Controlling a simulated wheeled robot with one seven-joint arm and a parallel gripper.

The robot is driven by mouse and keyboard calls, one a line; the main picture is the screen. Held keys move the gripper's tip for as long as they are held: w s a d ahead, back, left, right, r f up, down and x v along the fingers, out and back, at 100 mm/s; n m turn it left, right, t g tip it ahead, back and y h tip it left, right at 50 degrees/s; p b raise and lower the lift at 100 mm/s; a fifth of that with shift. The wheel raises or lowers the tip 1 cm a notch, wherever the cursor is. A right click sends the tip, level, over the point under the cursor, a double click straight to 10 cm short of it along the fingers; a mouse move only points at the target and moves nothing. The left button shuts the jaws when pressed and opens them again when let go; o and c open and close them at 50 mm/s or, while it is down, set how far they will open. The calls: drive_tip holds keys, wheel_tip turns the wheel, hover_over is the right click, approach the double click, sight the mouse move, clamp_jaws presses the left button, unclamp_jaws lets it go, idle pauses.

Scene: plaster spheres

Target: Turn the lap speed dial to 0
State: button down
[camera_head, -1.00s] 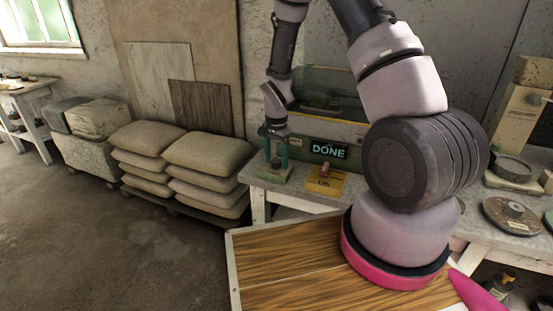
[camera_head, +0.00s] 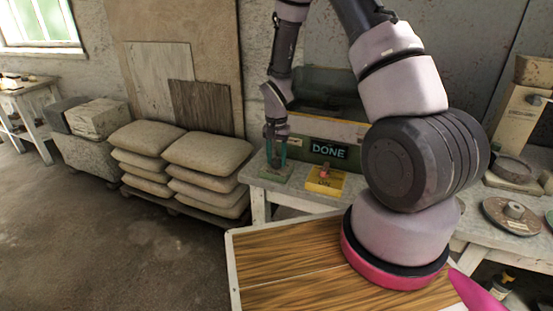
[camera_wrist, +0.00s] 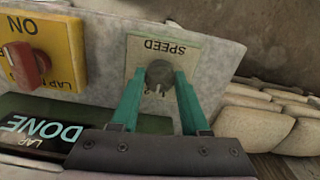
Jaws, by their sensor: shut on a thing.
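The lap speed dial is a dark grey round knob (camera_wrist: 159,73) on a pale plate marked SPEED (camera_wrist: 180,48) in the wrist view, which shows the lettering upside down. My gripper (camera_wrist: 157,82) has its two teal fingers shut on the knob from either side. The small marks by the knob are partly hidden and too small to read, so I cannot tell its setting. In the head view my gripper (camera_head: 276,164) points down at the plate (camera_head: 278,175) on the bench's left end; the knob is hidden between the fingers.
A yellow plate (camera_head: 325,181) with a red switch and a dark display (camera_head: 328,150) reading DONE sit right of the dial. A green box (camera_head: 322,105) stands behind. Stacked sacks (camera_head: 208,155) lie left of the bench, and a wood-topped surface (camera_head: 290,270) is in front.

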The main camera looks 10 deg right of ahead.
sight(277, 160)
drive_tip(key=n, duration=1.2)
drive_tip(key=shift+n, duration=0.3)
idle(0.4)
drive_tip(key=shift+c, duration=1.9)
unclamp_jaws()
wheel_tip(277, 160, up, 11)
